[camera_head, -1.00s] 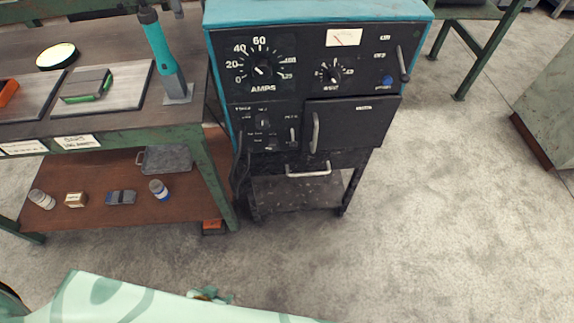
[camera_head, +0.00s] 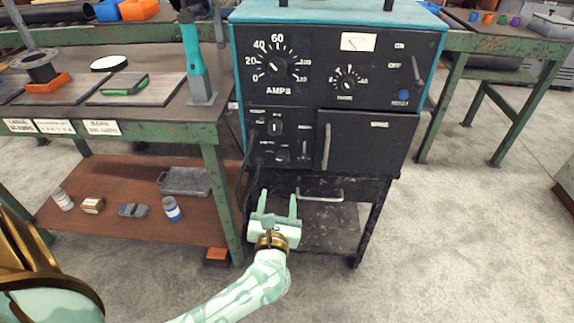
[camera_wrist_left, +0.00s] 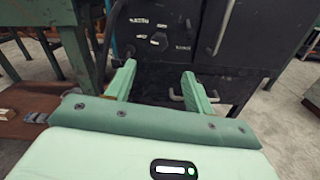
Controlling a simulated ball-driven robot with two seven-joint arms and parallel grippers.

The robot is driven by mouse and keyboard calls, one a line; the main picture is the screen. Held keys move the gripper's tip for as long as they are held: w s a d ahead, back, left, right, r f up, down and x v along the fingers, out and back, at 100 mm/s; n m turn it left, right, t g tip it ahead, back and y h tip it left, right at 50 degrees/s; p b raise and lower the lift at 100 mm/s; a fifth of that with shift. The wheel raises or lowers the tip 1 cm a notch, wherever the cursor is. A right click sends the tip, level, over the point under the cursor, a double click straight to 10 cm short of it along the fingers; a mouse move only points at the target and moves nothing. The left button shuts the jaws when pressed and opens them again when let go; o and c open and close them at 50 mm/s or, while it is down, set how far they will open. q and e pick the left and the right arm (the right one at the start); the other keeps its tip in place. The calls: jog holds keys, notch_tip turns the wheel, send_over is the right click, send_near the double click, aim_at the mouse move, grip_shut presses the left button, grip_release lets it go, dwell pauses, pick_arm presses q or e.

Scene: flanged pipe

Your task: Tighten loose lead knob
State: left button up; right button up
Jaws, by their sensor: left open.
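The teal and black welding machine (camera_head: 325,90) stands on a cart in the head view. Its lower left panel has small black knobs, one higher (camera_head: 275,128) and one lower (camera_head: 282,156), with black cables (camera_head: 247,185) hanging at its left edge. I cannot tell which knob is the lead knob or whether it is loose. My left gripper (camera_head: 279,204) is open and empty, below that panel with its fingers pointing up. In the left wrist view the open fingers (camera_wrist_left: 158,78) frame the lower front, with a round knob (camera_wrist_left: 158,39) beyond them. My right gripper is not in view.
A green workbench (camera_head: 150,130) stands close on the left, its lower shelf (camera_head: 140,222) holding small bottles and boxes. The machine's door handle (camera_head: 326,146) and the cart's drawer handle (camera_head: 320,195) stick out near my gripper. Open floor lies to the right.

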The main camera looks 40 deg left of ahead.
pick_arm(q)
jog(key=b, duration=0.2)
send_near(283, 159)
jog(key=x, duration=0.6)
jog(key=b+x, duration=0.1)
jog(key=shift+w+a+f, duration=0.2)
jog(key=shift+w, duration=0.1)
jog(key=shift+w+a+r+b, duration=0.15)
jog(key=shift+w+a+b, duration=0.15)
jog(key=shift+w, duration=0.15)
jog(key=c, duration=1)
jog(key=shift+o, duration=0.2)
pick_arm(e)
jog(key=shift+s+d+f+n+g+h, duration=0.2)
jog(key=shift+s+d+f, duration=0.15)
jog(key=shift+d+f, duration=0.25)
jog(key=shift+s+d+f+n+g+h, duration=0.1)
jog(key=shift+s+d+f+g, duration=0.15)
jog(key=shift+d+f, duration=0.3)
